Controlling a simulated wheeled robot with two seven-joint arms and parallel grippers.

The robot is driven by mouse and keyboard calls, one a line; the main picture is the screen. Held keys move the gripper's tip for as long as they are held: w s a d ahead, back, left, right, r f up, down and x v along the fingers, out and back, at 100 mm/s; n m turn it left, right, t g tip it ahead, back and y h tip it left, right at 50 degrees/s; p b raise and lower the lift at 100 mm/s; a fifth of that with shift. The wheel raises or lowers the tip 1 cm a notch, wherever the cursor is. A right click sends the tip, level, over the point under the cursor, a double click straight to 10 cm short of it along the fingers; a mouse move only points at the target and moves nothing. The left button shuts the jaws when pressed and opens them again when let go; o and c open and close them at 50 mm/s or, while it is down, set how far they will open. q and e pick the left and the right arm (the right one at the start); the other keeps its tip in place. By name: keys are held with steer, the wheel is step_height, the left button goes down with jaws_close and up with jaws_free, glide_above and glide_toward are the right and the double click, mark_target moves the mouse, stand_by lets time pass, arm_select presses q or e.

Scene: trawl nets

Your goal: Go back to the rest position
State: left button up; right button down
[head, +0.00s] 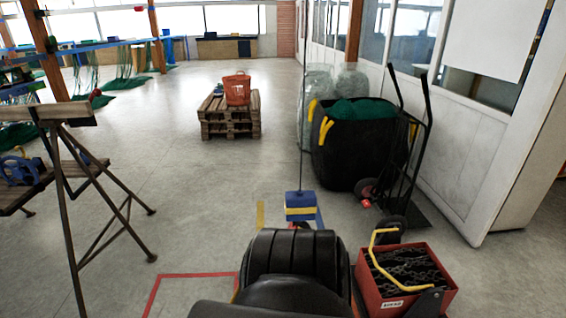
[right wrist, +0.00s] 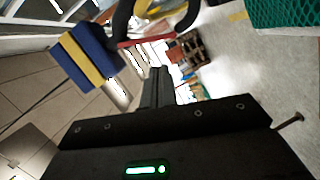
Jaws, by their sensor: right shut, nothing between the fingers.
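The task names no object, only my rest position. My right gripper (right wrist: 158,85) shows in the right wrist view as a narrow dark pair of fingers pressed together, with nothing between them. I cannot make out its fingertips in the head view. My left gripper is in neither view.
A blue and yellow block (head: 300,205) on a thin rod stands ahead, near a red box (head: 412,302) of dark chain. A hand truck (head: 420,160) and black bin (head: 345,150) stand right, a trestle (head: 75,190) left. The middle floor is clear up to pallets (head: 230,130) with an orange basket (head: 238,90).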

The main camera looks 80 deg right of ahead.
steer(key=shift+a, duration=0.15)
stand_by(0.7)
steer(key=w+a+f+n+t+y, duration=0.25)
steer(key=a+f+y, duration=0.25)
steer(key=a+f, duration=0.55)
steer(key=w+a+f+n+t+y, duration=0.1)
steer(key=w+a+f+t+y, duration=0.3)
steer(key=a+f, duration=0.6)
steer(key=s+a+f+n+g+y, duration=0.1)
steer(key=s+a+f+y, duration=0.1)
steer(key=s+a, duration=0.3)
steer(key=s+a+f+g+y, duration=0.2)
steer(key=s+a, duration=0.3)
steer(key=a, duration=0.6)
steer(key=s+a+f+n+g+y, duration=0.1)
steer(key=s+a+f+y, duration=0.3)
steer(key=a, duration=0.5)
steer(key=shift+s+f+n+g, duration=0.2)
steer(key=shift+s+n+g, duration=0.2)
steer(key=shift+s, duration=0.2)
